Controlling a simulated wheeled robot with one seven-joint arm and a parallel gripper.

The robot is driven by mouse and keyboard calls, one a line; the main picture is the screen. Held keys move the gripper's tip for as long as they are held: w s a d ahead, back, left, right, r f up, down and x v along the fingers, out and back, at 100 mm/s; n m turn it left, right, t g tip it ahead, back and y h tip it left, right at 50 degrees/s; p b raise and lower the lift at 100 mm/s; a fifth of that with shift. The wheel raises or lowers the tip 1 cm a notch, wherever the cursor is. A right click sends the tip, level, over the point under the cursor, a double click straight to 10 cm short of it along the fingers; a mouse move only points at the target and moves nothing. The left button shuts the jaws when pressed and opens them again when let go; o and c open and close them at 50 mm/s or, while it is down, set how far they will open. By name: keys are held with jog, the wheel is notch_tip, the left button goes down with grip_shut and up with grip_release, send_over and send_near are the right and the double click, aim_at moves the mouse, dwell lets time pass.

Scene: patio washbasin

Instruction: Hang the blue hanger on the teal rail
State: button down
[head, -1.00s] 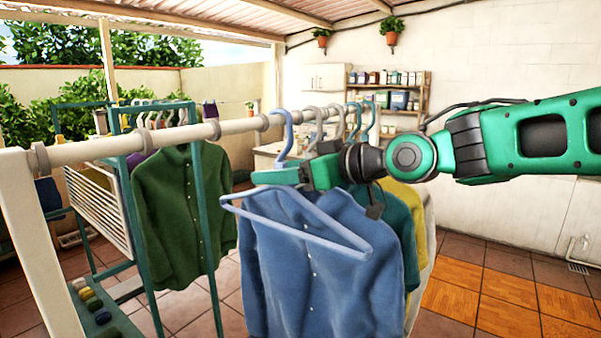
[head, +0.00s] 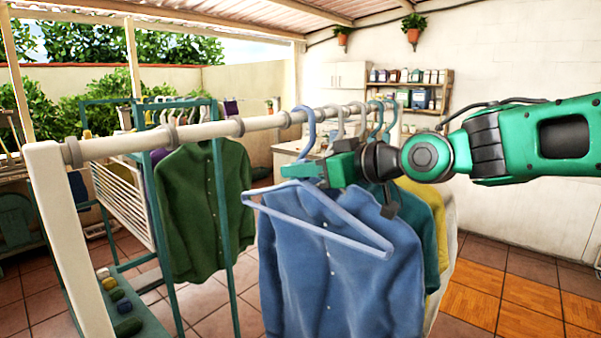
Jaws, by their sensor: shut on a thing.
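The light blue hanger (head: 330,233) has its hook up at the cream rail (head: 210,131); I cannot tell whether the hook rests on it. My gripper (head: 300,168) is shut on the hanger's neck, just below the hook. A blue shirt (head: 345,285) is directly behind the hanger's lower bar; I cannot tell whether it hangs from this hanger. The teal rail (head: 150,103) is the top of a teal frame at the left, behind the cream rail.
More hangers, with teal (head: 420,215) and yellow (head: 432,192) shirts, crowd the cream rail behind my gripper. The cream post (head: 72,240) stands in front at the left. A white wire rack (head: 122,205) is beside the teal frame. Open tiled floor is at the right.

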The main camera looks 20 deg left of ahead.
jog(key=shift+r, duration=1.45)
jog(key=f+v, duration=0.2)
jog(key=v, duration=0.9)
jog(key=d+f+v, duration=0.1)
jog(key=f+v, duration=0.2)
jog(key=v, duration=0.9)
jog(key=d+f+v, duration=0.1)
jog(key=f+v, duration=0.2)
jog(key=v, duration=0.9)
jog(key=shift+s+r, duration=0.25)
